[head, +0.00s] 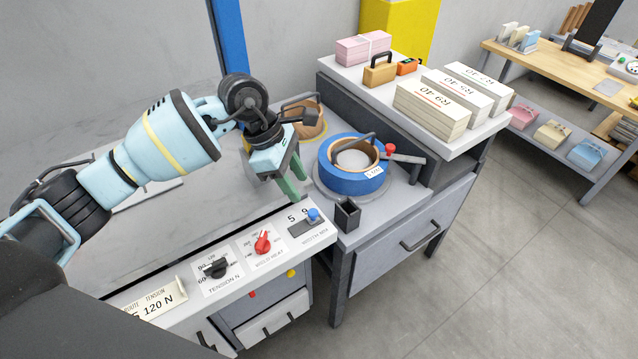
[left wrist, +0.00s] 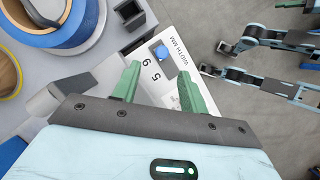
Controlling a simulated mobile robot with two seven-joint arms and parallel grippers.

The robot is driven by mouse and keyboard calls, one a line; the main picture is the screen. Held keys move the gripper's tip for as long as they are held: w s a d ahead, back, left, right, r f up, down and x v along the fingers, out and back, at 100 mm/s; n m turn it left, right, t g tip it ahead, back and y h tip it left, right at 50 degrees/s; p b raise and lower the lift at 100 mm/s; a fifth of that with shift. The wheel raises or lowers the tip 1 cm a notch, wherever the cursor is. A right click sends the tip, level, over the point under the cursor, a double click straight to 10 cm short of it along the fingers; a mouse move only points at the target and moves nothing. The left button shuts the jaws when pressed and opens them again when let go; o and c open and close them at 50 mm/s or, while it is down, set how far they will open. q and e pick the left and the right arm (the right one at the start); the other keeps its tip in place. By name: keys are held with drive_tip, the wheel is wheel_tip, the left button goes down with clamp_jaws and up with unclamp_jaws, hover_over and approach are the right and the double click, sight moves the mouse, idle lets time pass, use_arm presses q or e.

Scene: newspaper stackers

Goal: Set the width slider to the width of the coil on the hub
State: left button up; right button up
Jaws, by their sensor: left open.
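The width slider has a blue knob (head: 313,214) in a dark slot on the white control panel, marked WIDTH MM. The knob stands at the 9 side of the printed 5 and 9. It also shows in the left wrist view (left wrist: 161,52), beyond the fingertips. A blue coil (head: 345,183) with a tan core sits on the hub; its small white label is too small to read surely. My left gripper (head: 293,182) is open and empty, above the panel near the slider, apart from the knob. Its green fingers show in the left wrist view (left wrist: 160,74).
A dark open box (head: 347,214) stands beside the slider. A red weld heat knob (head: 262,243) and a black tension knob (head: 216,267) are left of it on the panel. A red-tipped lever (head: 400,155) is by the coil. Paper stacks (head: 432,108) lie on the shelf behind.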

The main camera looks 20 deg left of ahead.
sight(312, 212)
use_arm(q)
drive_tip(key=x, duration=0.7)
drive_tip(key=shift+s+f, duration=0.2)
use_arm(e)
drive_tip(key=shift+s+f, duration=0.15)
drive_tip(key=shift+s, duration=0.8)
use_arm(q)
drive_tip(key=shift+c, duration=0.4)
use_arm(e)
drive_tip(key=shift+s, duration=0.1)
use_arm(q)
clamp_jaws()
use_arm(e)
drive_tip(key=shift+s, duration=0.2)
